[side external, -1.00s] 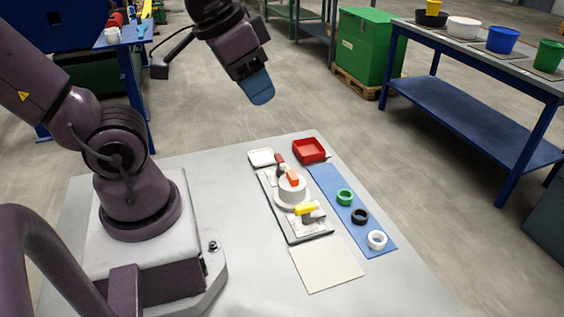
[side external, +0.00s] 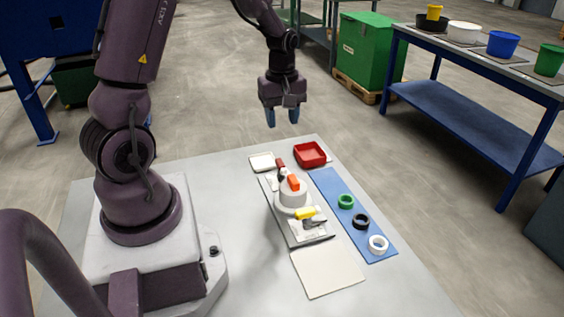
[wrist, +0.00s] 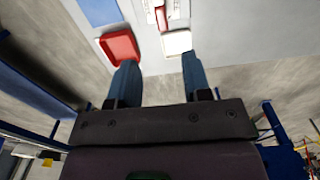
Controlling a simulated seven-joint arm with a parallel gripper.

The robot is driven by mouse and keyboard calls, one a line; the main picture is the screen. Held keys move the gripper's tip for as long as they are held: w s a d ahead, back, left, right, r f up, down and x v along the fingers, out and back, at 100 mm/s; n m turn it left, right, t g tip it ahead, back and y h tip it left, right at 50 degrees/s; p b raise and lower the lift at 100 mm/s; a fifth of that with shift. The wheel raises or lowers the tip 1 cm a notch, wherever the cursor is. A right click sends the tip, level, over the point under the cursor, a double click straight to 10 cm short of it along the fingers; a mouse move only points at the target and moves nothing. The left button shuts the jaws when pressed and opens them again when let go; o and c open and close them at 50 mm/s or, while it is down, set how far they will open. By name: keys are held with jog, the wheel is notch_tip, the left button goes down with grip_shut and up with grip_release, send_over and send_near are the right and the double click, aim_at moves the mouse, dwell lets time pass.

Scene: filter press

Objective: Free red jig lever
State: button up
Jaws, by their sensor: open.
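The jig is a grey plate (side external: 307,238) on the table, bearing a round white body (side external: 292,197) with an orange-red bar (side external: 294,182) on top. A dark red lever handle (side external: 280,162) stands at its far end; a red handle piece also shows at the top of the wrist view (wrist: 161,18). A yellow-handled lever (side external: 305,212) is at the near end. Whether the red lever is clamped is too small to tell. My gripper (side external: 282,118) is open and empty, pointing down, above and beyond the jig's far end. Its blue fingers are apart in the wrist view (wrist: 160,75).
A red tray (side external: 325,158) and a white tray (side external: 253,163) flank the jig's far end. A blue mat (side external: 329,185) on the right holds green (side external: 346,201), black (side external: 361,221) and white (side external: 379,244) rings. A pale square (side external: 328,271) lies in front. The table left of the jig is clear.

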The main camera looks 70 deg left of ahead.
aim_at(282, 165)
notch_tip(282, 165, down, 13)
dwell(0.5)
grip_shut()
